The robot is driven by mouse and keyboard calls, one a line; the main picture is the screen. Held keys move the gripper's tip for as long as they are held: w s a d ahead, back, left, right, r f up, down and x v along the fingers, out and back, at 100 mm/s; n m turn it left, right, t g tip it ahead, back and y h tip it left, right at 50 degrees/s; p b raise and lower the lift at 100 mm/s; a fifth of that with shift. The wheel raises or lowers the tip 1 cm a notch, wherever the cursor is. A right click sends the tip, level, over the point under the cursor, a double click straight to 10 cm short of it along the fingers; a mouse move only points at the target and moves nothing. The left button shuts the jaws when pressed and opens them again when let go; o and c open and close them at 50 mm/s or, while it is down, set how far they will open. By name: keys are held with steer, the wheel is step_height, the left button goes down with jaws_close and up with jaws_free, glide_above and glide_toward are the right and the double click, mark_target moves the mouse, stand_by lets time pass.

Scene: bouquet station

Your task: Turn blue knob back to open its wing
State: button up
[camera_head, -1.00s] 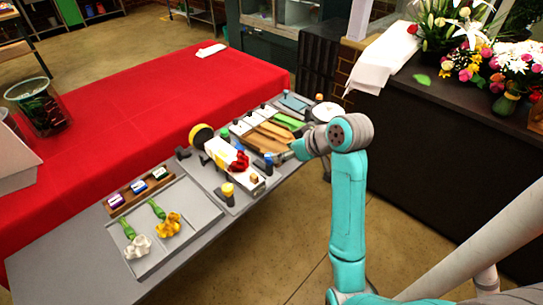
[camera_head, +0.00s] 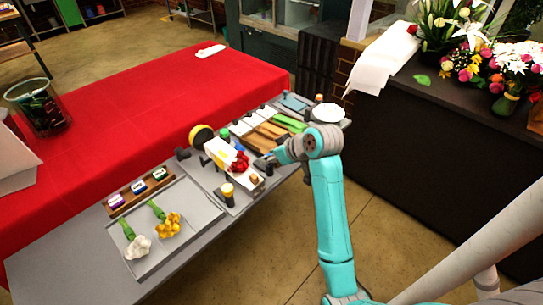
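My gripper (camera_head: 268,160) is at the right side of the white bouquet station (camera_head: 217,152), beside the red flowers (camera_head: 240,164) lying on it. It is small and dark here, and I cannot tell whether its fingers are open or shut. The blue knob is not clearly visible; my gripper covers the place where it showed earlier. A yellow knob (camera_head: 227,189) stands at the near end of the station and a green knob (camera_head: 224,132) at its far side. The wing of the blue knob cannot be made out.
A grey tray (camera_head: 200,238) with a white and a yellow flower lies to the left. Wooden and green pieces (camera_head: 268,132) lie just behind my gripper. A white round dish (camera_head: 328,112) stands at the far right. The red table (camera_head: 130,118) is mostly clear.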

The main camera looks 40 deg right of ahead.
jaws_close()
steer(key=shift+m+h, duration=0.3)
steer(key=shift+m, duration=0.1)
steer(key=m+h, duration=0.2)
steer(key=m, duration=0.1)
steer(key=shift+a+h, duration=0.25)
steer(key=shift+h, duration=0.05)
steer(key=shift+w+m+g+h, duration=0.1)
steer(key=shift+m+g+h, duration=0.65)
steer(key=shift+m, duration=0.6)
steer(key=shift+m+g+h, duration=0.45)
steer(key=shift+m+h, duration=0.5)
steer(key=shift+m, duration=0.4)
steer(key=o, duration=0.6)
jaws_free()
steer(key=shift+o, duration=0.2)
steer(key=shift+a, duration=0.1)
